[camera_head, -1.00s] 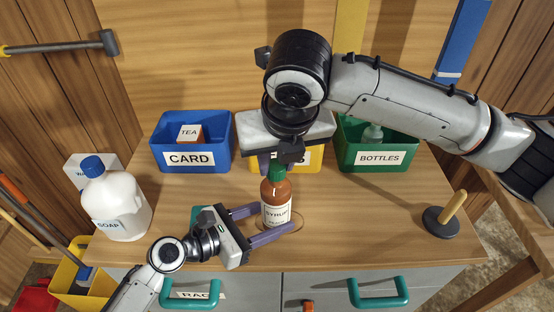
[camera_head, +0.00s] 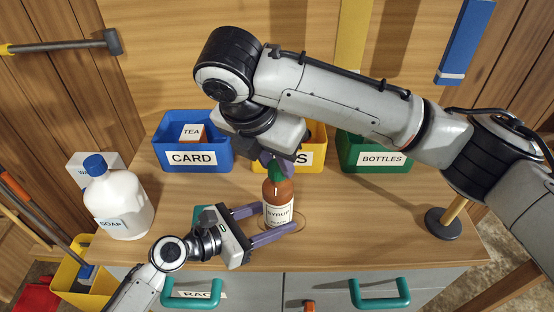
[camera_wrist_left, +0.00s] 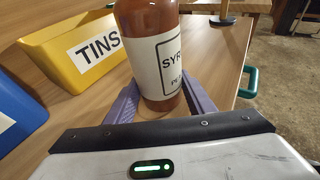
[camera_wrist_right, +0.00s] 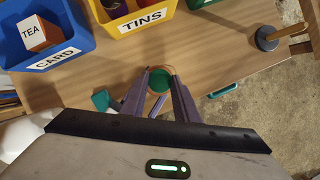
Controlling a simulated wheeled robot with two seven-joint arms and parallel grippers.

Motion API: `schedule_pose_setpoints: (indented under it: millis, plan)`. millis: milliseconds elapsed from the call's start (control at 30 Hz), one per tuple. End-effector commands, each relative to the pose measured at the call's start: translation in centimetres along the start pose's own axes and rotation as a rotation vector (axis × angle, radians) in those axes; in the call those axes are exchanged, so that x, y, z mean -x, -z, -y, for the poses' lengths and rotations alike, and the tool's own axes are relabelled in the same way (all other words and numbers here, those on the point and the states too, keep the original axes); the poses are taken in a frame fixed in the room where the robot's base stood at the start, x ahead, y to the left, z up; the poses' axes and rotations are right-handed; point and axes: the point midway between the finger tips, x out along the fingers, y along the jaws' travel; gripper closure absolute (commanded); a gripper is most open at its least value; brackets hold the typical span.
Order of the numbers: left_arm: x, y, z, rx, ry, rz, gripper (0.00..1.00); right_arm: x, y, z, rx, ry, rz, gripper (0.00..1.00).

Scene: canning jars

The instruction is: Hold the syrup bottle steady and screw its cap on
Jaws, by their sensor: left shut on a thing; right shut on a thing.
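The syrup bottle (camera_head: 278,201) is brown-red with a white label and stands upright on the cabinet top. My left gripper (camera_head: 272,223) is shut on its body from the left, with a purple finger on each side; the left wrist view shows the bottle (camera_wrist_left: 151,70) between the fingers. The green cap (camera_head: 276,173) is at the bottle's mouth. My right gripper (camera_head: 272,160) is above it, shut on the cap, which shows between the fingertips in the right wrist view (camera_wrist_right: 160,81). I cannot tell how far the cap is threaded.
Behind stand a blue CARD bin (camera_head: 225,159), a yellow TINS bin (camera_wrist_left: 43,40) and a green BOTTLES bin (camera_head: 345,153). A white soap jug (camera_head: 128,208) stands at left, a plunger (camera_head: 442,224) at right. The top between bottle and plunger is clear.

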Motion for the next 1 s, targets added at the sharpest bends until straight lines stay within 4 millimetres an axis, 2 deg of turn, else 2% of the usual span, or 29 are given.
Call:
schedule_pose_setpoints:
  millis: [333,633,1000]
  plan:
    - [0.01,0.13,0.02,0.0,0.0,-0.003,0.71,0.08,-0.06,-0.08,-0.053,0.021,0.0,0.99]
    - [0.01,0.15,0.01,0.0,0.0,-0.003,0.71,0.11,-0.18,-0.34,-0.374,0.154,0.003,0.99]
    - [0.01,0.19,0.02,0.001,0.0,-0.004,0.71,0.1,-0.19,-0.38,-0.434,0.179,0.001,0.99]
